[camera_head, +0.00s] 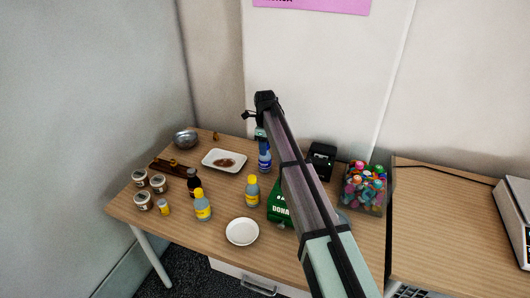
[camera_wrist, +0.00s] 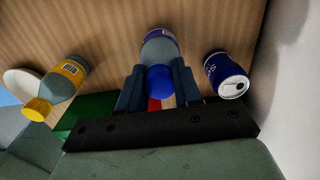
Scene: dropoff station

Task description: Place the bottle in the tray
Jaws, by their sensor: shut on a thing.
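A blue-capped bottle with a blue label (camera_head: 264,157) is upright near the back of the wooden table. My gripper (camera_head: 262,132) is at its top in the head view. In the wrist view, my gripper (camera_wrist: 159,90) is shut on this bottle (camera_wrist: 158,50), a finger on each side below its blue cap. I cannot tell whether its base touches the table. A white rectangular tray (camera_head: 209,154) with something brown in it lies just left of the bottle. My arm hides part of the table to the right.
Yellow-capped bottles (camera_head: 203,207), a dark bottle (camera_head: 193,183), jars (camera_head: 143,201) and a white plate (camera_head: 242,232) stand left and in front. A green bag (camera_head: 279,208) is beside my arm. A blue can (camera_wrist: 226,75) is close right of my gripper. A clear bin (camera_head: 365,190) stands right.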

